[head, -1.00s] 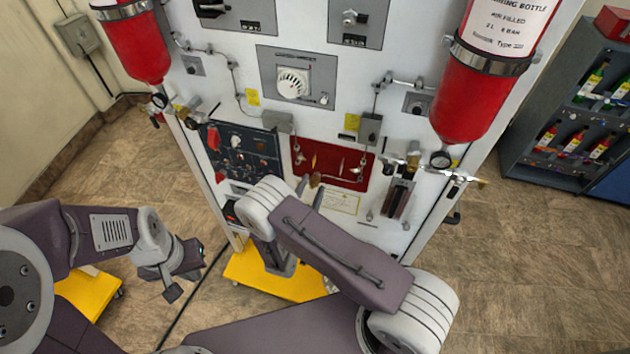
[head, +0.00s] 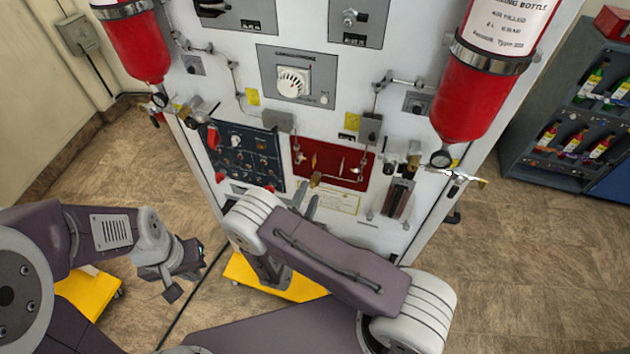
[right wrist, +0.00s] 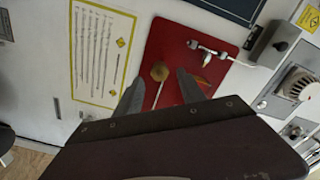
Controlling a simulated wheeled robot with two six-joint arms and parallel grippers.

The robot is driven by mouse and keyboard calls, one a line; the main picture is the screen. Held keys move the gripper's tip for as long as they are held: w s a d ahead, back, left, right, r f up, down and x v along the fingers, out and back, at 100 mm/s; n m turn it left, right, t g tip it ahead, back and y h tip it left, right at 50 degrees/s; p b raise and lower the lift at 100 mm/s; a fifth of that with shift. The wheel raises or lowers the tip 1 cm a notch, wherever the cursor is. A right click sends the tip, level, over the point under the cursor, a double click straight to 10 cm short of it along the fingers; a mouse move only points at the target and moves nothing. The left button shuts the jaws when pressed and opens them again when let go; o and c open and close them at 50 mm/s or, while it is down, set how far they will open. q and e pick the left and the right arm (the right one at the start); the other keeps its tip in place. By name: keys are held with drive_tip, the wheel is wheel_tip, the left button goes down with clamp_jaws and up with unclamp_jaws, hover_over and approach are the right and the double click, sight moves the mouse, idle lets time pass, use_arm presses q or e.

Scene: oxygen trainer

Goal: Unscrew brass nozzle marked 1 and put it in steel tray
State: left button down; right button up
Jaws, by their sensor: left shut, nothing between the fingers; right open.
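A brass nozzle (head: 316,181) hangs at the lower edge of the red panel (head: 325,160); its number is not legible. The right wrist view shows a round brass piece (right wrist: 160,71) on a thin pale stem in front of the red panel (right wrist: 166,45). My right gripper (head: 306,198) is open and empty, just below the nozzle and apart from it. In the right wrist view its fingers (right wrist: 160,86) stand either side of the stem, the brass head slightly beyond the tips. My left gripper (head: 190,260) is shut and empty, low at the left. I cannot make out a steel tray.
The white trainer board carries a dark switch panel (head: 246,158), a grey dial panel (head: 297,76) and red bottles (head: 484,88) at both sides. A printed card (right wrist: 101,52) is beside the red panel. A yellow base (head: 290,285) is below. A bottle shelf (head: 560,130) stands right.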

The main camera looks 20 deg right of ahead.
drive_tip(key=m, duration=0.2)
drive_tip(key=shift+m, duration=0.4)
drive_tip(key=m, duration=0.3)
drive_tip(key=shift+b, duration=0.35)
drive_tip(key=shift+m, duration=0.3)
drive_tip(key=m, duration=0.3)
drive_tip(key=shift+b, duration=0.3)
drive_tip(key=m+b, duration=0.1)
drive_tip(key=m, duration=0.6)
drive_tip(key=shift+b, duration=0.3)
